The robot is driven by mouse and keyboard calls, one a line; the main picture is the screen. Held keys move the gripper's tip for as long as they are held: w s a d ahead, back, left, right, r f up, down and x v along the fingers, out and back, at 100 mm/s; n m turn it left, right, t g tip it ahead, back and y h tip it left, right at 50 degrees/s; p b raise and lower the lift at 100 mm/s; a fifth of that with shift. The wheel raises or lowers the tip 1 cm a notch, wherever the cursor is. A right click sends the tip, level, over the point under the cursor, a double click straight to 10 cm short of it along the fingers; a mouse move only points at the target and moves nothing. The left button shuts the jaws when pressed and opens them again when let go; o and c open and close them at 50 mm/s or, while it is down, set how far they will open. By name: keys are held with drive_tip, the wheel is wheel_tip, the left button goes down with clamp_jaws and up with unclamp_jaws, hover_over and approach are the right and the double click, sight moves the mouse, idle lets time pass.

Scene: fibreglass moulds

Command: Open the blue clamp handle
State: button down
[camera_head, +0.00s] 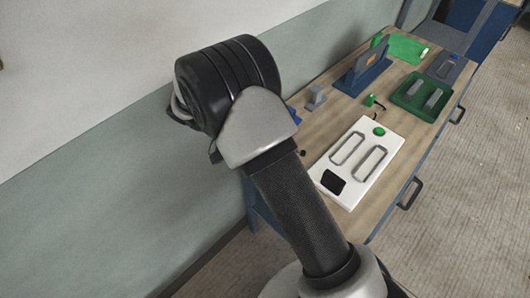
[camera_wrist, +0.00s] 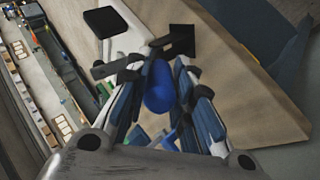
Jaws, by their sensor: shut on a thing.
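The blue clamp handle (camera_wrist: 161,88) is rounded and shows in the middle of the wrist view, between the fingers of my gripper (camera_wrist: 159,74). The fingers are closed on it from both sides. A dark clamp body (camera_wrist: 180,41) stands just beyond the handle, with a dark bar reaching left from it. In the head view my arm hides the gripper. A small blue piece (camera_head: 295,115) shows at the arm's edge there; I cannot tell whether it is the handle.
The wooden workbench (camera_head: 338,116) carries a white panel (camera_head: 388,157) with two grey loops and a green knob. Behind stand a small grey block (camera_head: 316,98), a dark blue stand (camera_head: 363,75) and a green tray (camera_head: 410,92). A wall runs close on the left.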

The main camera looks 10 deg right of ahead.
drive_tip(key=shift+a+f, duration=0.1)
drive_tip(key=shift+f, duration=0.15)
idle(0.3)
drive_tip(key=c, duration=1.4)
unclamp_jaws()
drive_tip(key=shift+r, duration=0.1)
wheel_tip(320, 180, up, 10)
